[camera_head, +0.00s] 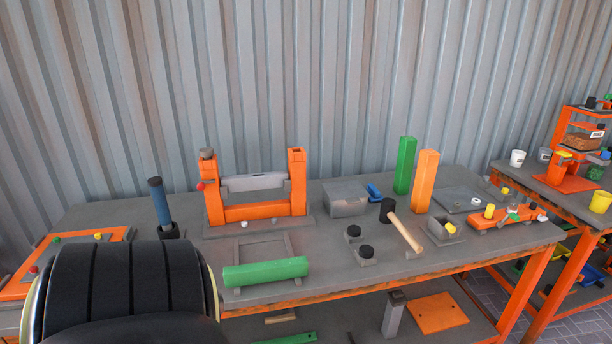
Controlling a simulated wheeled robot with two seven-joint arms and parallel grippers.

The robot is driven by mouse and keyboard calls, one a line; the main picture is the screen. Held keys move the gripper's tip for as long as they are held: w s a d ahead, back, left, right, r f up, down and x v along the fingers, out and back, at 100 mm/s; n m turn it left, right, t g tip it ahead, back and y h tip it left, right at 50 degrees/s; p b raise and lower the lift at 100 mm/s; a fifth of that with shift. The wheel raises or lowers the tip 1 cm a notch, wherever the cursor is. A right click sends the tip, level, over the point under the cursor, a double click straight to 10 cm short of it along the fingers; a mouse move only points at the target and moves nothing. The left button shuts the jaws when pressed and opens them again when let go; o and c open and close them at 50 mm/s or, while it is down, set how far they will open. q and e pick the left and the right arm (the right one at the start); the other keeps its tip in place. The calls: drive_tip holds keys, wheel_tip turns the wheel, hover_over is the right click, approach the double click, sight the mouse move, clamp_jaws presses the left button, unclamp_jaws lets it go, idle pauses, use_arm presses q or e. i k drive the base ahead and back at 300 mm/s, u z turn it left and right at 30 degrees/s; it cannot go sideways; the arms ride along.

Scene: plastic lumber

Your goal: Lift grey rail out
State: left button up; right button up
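A grey rail (254,182) spans between the two upright posts of an orange stand (252,212) at the back left of the table. Its ends sit at the inner sides of the posts, above the orange lower crossbar. The stand rests on a grey base plate. A grey cap tops the left post, and a red knob sits on that post's outer side. The right post has no cap on top. Neither of my grippers is in view. A large black rounded part, seemingly my arm, fills the lower left.
A green bar (265,271) lies at the front edge by a flat grey frame. A blue-handled tool (160,204) stands left of the stand. Right are a grey box (345,198), a mallet (402,228), and upright green (405,165) and orange (425,181) posts. A corrugated wall stands behind.

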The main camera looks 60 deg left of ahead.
sight(273, 180)
drive_tip(key=u, duration=0.5)
drive_tip(key=i, duration=0.95)
drive_tip(key=u, duration=1.2)
drive_tip(key=i, duration=0.2)
drive_tip(key=u, duration=0.15)
